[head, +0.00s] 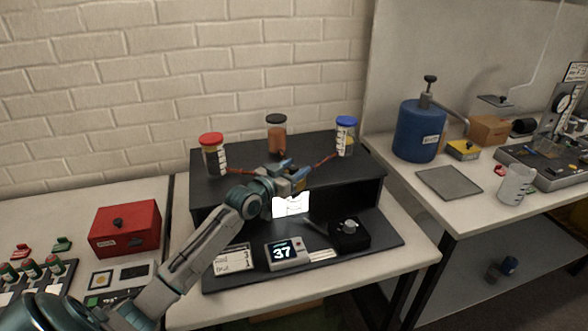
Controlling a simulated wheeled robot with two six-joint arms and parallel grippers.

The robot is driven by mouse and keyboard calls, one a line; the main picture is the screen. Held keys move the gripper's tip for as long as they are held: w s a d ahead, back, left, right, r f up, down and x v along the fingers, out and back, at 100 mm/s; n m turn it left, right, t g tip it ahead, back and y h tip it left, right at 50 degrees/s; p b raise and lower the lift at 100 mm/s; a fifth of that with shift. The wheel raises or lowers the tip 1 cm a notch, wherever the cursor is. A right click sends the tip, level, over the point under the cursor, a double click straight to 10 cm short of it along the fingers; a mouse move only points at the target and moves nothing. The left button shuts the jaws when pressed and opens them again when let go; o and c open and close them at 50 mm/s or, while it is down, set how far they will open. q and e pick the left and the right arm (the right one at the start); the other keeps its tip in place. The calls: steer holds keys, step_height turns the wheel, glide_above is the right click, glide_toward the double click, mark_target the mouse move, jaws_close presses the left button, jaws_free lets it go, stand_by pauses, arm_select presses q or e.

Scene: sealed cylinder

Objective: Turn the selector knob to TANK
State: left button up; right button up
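A black box with a round pale knob (349,226) on top sits at the right front of the middle bench. No TANK marking is legible, so I cannot tell whether this is the selector. A blue cylinder (420,132) with a black top handle and a side lever stands on the right bench. My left gripper (292,178) is above the middle bench, in front of the black shelf and apart from the knob. Its fingers are too small and overlapped to tell open or shut. My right gripper is not in view.
Jars with red (211,140), black (276,119) and blue (346,122) lids stand on the black shelf (240,178). A red box (124,228) is left. A gauge instrument (561,98) and beaker (515,185) are right.

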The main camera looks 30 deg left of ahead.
arm_select(q)
steer(key=s+a+p, duration=0.1)
steer(key=s+p, duration=0.3)
steer(key=s, duration=0.6)
steer(key=shift+s+a, duration=0.15)
steer(key=shift+s, duration=0.2)
stand_by(0.6)
